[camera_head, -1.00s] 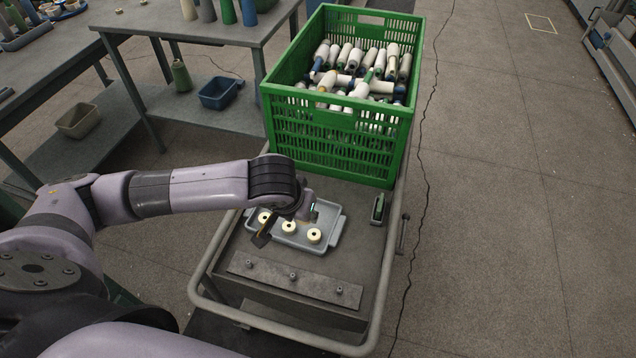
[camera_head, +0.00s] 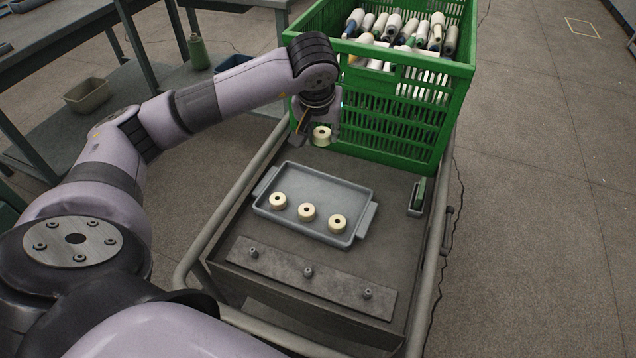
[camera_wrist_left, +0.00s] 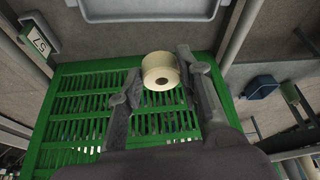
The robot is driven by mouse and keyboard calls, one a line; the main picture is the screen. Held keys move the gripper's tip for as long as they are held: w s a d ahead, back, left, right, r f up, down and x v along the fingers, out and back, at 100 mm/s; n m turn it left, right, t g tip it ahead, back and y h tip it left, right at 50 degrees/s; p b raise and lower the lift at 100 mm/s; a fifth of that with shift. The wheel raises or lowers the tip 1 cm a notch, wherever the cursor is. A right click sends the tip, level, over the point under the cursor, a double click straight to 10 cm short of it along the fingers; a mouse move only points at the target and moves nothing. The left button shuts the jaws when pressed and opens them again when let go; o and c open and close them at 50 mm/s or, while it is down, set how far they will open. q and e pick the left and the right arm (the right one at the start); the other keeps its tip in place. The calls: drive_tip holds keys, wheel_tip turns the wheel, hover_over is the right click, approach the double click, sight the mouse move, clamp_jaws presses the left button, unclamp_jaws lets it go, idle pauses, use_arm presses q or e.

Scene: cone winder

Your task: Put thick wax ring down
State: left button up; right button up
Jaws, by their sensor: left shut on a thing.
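My left gripper (camera_head: 318,128) is shut on a cream wax ring (camera_head: 321,136) and holds it up in front of the green crate. In the left wrist view the ring (camera_wrist_left: 160,71) sits between the two fingers (camera_wrist_left: 157,82). Below, a grey tray (camera_head: 345,186) on the cart holds three more cream rings, a left one (camera_head: 278,200), a middle one (camera_head: 307,212) and a right one (camera_head: 338,223). I cannot tell which rings are thick from these views. My right gripper is not in view.
A dark strip with three pegs (camera_head: 330,286) lies at the cart's near side. The green crate (camera_head: 395,125), full of yarn cones, stands behind the tray. A small holder with a green item (camera_head: 417,196) is at right. Cart top (camera_head: 225,225) left of the tray is bare.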

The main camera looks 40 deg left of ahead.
use_arm(q)
wheel_tip(320, 180, down, 12)
drive_tip(key=shift+f+b, duration=0.15)
drive_tip(key=shift+b, duration=0.65)
wheel_tip(320, 180, down, 5)
drive_tip(key=shift+r+b, duration=0.2)
drive_tip(key=shift+b, duration=0.15)
drive_tip(key=shift+f, duration=0.1)
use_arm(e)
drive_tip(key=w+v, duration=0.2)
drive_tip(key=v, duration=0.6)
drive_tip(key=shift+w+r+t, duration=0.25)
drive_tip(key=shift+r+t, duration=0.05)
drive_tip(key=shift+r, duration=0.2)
use_arm(q)
drive_tip(key=shift+f, duration=0.1)
drive_tip(key=o, duration=0.7)
drive_tip(key=shift+c, duration=0.2)
drive_tip(key=shift+o, duration=1.4)
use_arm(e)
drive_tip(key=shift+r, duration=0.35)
